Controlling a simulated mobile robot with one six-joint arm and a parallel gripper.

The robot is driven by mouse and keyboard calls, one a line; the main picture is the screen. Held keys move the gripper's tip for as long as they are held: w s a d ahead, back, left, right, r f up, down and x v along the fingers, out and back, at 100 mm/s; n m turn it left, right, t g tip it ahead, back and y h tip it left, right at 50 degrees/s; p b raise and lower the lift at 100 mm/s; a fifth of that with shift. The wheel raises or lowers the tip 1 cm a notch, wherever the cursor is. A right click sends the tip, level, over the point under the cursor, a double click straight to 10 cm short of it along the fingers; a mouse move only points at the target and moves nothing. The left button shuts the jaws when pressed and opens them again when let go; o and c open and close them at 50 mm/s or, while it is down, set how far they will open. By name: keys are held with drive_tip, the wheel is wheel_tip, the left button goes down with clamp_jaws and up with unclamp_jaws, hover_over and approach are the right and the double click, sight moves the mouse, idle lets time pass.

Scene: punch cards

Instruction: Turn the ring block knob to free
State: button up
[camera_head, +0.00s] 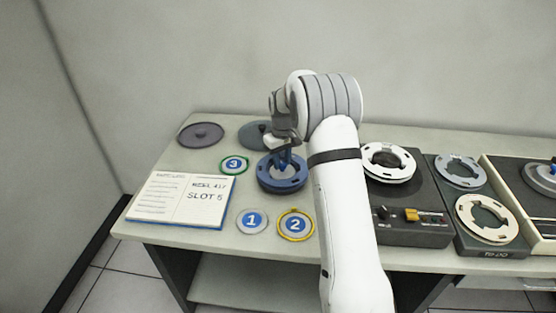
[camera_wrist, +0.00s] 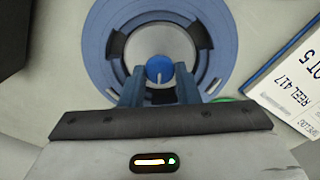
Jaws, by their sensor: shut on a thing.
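The blue ring block (camera_head: 278,183) lies flat on the table, left of my arm; it also fills the top of the wrist view (camera_wrist: 98,40). At its centre is a round blue knob (camera_wrist: 158,66) with a pale pointer line toward the bottom of the wrist view. My gripper (camera_wrist: 159,78) points down over the ring's centre, with one blue finger on each side of the knob, shut on it. In the head view my gripper (camera_head: 284,157) partly hides the knob. I cannot read any free or locked mark.
An open notebook (camera_head: 160,197) reading SLOT 5 lies to the left. Numbered discs one (camera_head: 252,221), two (camera_head: 296,224) and three (camera_head: 234,164) lie around the ring. Grey discs (camera_head: 201,135) lie behind. A dark machine with a white ring (camera_head: 388,163) stands right of my arm.

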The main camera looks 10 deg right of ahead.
sight(282, 162)
drive_tip(key=shift+w+r+n, duration=0.2)
drive_tip(key=shift+n, duration=0.3)
drive_tip(key=shift+d, duration=0.1)
drive_tip(key=o, duration=1)
drive_tip(key=shift+f, duration=0.15)
drive_tip(key=shift+c, duration=0.2)
drive_tip(key=shift+s, duration=0.1)
wheel_tip(282, 162, up, 7)
drive_tip(key=shift+f, duration=0.1)
drive_tip(key=shift+r, duration=0.5)
